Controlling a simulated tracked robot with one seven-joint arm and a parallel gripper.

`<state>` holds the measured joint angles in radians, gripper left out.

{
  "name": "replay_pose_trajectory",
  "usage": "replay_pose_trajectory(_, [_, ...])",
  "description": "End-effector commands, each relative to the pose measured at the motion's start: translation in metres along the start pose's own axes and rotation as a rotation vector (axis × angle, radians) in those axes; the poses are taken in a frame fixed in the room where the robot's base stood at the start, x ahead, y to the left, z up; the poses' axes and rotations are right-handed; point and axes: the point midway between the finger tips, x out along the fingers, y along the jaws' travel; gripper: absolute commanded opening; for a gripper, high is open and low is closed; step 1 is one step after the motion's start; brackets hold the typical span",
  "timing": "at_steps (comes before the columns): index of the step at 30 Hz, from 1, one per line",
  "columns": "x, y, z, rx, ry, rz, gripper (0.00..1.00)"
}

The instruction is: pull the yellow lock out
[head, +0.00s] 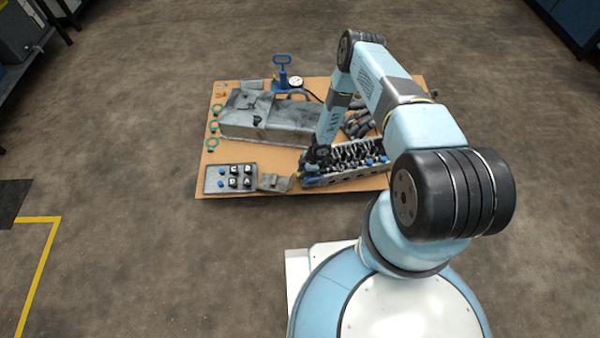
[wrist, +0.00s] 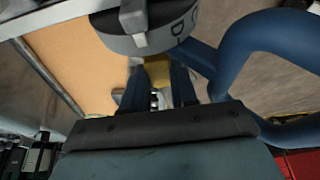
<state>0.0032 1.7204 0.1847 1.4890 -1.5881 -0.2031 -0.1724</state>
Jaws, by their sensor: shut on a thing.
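The yellow lock (wrist: 157,69) shows in the wrist view as a small yellow piece between my fingertips, just below a grey round part with lettering. My gripper (wrist: 157,84) has its two dark blue fingers on either side of it and is shut on it. The fingers hide part of the lock, and I cannot tell how deep it sits. In the head view my gripper (head: 318,160) is at the left end of a metal valve block (head: 345,178); the lock is too small to make out there.
A thick blue curved tube (wrist: 250,40) is close on the right in the wrist view. On the tan board (head: 225,185) are a grey metal tank (head: 265,122), a button panel (head: 230,178), a blue-handled pump (head: 282,72) and green rings (head: 213,126). The surrounding floor is clear.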

Motion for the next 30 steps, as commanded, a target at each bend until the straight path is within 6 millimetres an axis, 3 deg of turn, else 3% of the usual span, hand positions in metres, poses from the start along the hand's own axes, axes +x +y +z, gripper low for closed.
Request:
replay_pose_trajectory(12, [0.0, 0.002, -0.001, 0.0, 0.0, 0.003, 0.0])
replay_pose_trajectory(28, [0.006, 0.004, -0.018, 0.0, 0.004, 0.004, 0.0])
replay_pose_trajectory(29, [0.006, 0.004, -0.019, 0.0, 0.005, 0.004, 0.3])
replay_pose_trajectory(30, [0.006, 0.004, -0.019, 0.0, 0.005, 0.004, 0.34])
